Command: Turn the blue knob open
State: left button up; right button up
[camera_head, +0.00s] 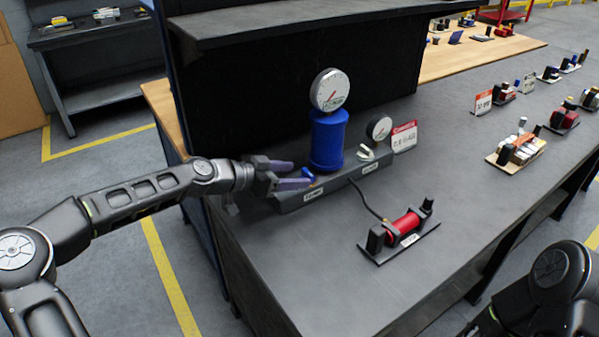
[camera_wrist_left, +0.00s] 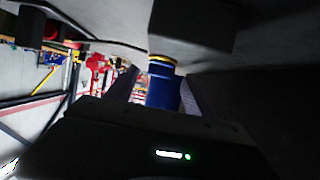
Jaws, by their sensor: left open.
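The blue knob (camera_head: 307,172) sits at the left end of a dark grey base block (camera_head: 330,187) on the workbench. My left gripper (camera_head: 301,175) comes in from the left, its two fingers open and reaching around the knob, which they partly hide. In the left wrist view, a blue cylinder with a brass band, apparently the knob (camera_wrist_left: 163,88), stands between the two open fingers (camera_wrist_left: 160,90). I cannot tell whether either finger touches it. Part of my right arm shows at the lower right, but its gripper is out of frame.
On the block stand a tall blue cylinder (camera_head: 328,140) with a gauge (camera_head: 330,90), a smaller gauge (camera_head: 379,128) and a white handle (camera_head: 366,153). A cable runs to a red cylinder unit (camera_head: 403,228). A sign (camera_head: 404,137) stands behind.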

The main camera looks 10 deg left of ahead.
aim_at(308, 176)
pick_arm(q)
jog(key=shift+x, duration=1.3)
grip_shut()
